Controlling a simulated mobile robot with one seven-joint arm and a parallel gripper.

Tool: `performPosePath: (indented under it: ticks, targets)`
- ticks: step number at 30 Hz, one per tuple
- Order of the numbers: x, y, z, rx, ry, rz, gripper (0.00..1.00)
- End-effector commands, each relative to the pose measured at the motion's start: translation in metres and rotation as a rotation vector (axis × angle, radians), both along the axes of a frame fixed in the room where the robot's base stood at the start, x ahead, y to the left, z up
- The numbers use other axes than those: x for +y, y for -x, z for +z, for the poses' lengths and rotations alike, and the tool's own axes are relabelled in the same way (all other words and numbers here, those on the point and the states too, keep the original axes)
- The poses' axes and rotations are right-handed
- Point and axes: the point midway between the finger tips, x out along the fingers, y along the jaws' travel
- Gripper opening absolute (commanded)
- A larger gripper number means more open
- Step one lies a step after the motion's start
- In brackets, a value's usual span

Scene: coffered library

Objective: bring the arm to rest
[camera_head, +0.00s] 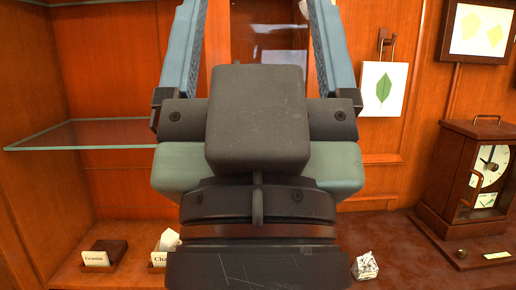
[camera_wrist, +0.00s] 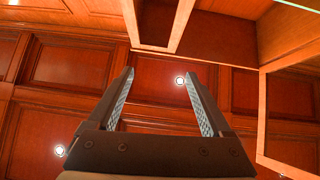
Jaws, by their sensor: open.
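My gripper (camera_head: 255,70) fills the middle of the head view, raised and close to the camera. Its two blue-grey fingers point up and stand wide apart, with nothing between them. In the wrist view my gripper (camera_wrist: 158,95) is also open and empty, with the fingers pointing at the coffered wood ceiling (camera_wrist: 75,62). The gripper body and wrist hide the middle of the shelf and the wall behind.
A glass shelf (camera_head: 85,134) is at left. Below stand a label holder (camera_head: 104,254) and a pale stone (camera_head: 169,240). At right are a crumpled silvery piece (camera_head: 365,266), a wooden clock (camera_head: 468,180), a hanging leaf picture (camera_head: 384,89) and a framed picture (camera_head: 482,30).

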Motion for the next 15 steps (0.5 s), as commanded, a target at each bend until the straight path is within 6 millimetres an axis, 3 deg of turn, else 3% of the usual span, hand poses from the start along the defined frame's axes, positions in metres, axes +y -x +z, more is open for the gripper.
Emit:
performPosePath:
  ticks: [1, 9, 15]
  targets:
    - [0.0, 0.0, 0.022, 0.001, 0.0, 0.0, 0.84]
    - [0.0, -0.001, 0.091, 0.003, -0.001, 0.0, 0.84]
    - [0.0, -0.002, 0.126, 0.005, -0.002, 0.001, 0.84]
